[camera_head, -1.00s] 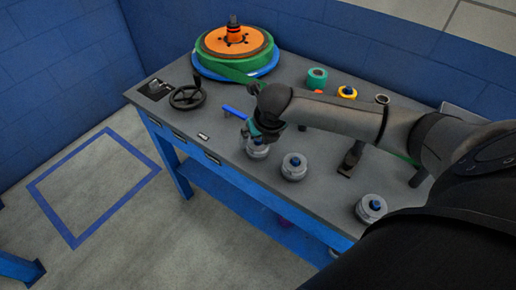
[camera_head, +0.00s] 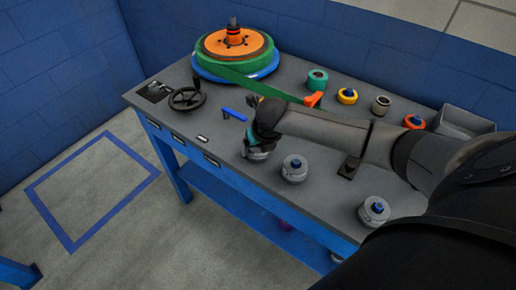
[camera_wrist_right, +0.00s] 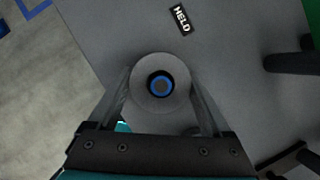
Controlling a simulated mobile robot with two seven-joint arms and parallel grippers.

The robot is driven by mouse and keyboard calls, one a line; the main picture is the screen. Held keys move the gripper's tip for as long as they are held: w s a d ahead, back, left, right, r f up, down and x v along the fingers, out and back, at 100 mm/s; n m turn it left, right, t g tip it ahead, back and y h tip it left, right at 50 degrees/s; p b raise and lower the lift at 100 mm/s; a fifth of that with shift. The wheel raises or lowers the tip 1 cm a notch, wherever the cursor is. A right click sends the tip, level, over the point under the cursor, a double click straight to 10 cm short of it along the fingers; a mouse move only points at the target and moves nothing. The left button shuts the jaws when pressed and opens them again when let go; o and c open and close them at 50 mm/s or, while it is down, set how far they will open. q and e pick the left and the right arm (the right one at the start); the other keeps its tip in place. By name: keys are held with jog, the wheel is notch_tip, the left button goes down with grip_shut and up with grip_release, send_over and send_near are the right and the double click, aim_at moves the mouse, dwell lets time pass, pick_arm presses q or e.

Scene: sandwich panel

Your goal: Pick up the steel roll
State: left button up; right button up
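A grey roll with a blue centre (camera_wrist_right: 161,86) lies between the fingers of my right gripper in the right wrist view. In the head view my right gripper (camera_head: 258,150) points down over this roll at the bench's front edge and hides most of it. The fingers stand wide on either side of the roll; I cannot tell whether they touch it. Two similar grey rolls stand to the right, one near (camera_head: 294,168) and one farther right (camera_head: 374,211). A metallic roll (camera_head: 380,104) stands in the back row. My left gripper is out of view.
The grey bench (camera_head: 221,167) also carries a large green-and-orange reel (camera_head: 234,52), a handwheel (camera_head: 187,98), a blue bar (camera_head: 234,114), green (camera_head: 317,79), yellow (camera_head: 347,96) and orange (camera_head: 414,121) rolls, and a grey bin (camera_head: 462,123) at the back right. My right arm spans the bench.

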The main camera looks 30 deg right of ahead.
jog(key=c, duration=1.1)
jog(key=shift+r, duration=0.15)
notch_tip(320, 180, up, 20)
jog(key=p, duration=0.4)
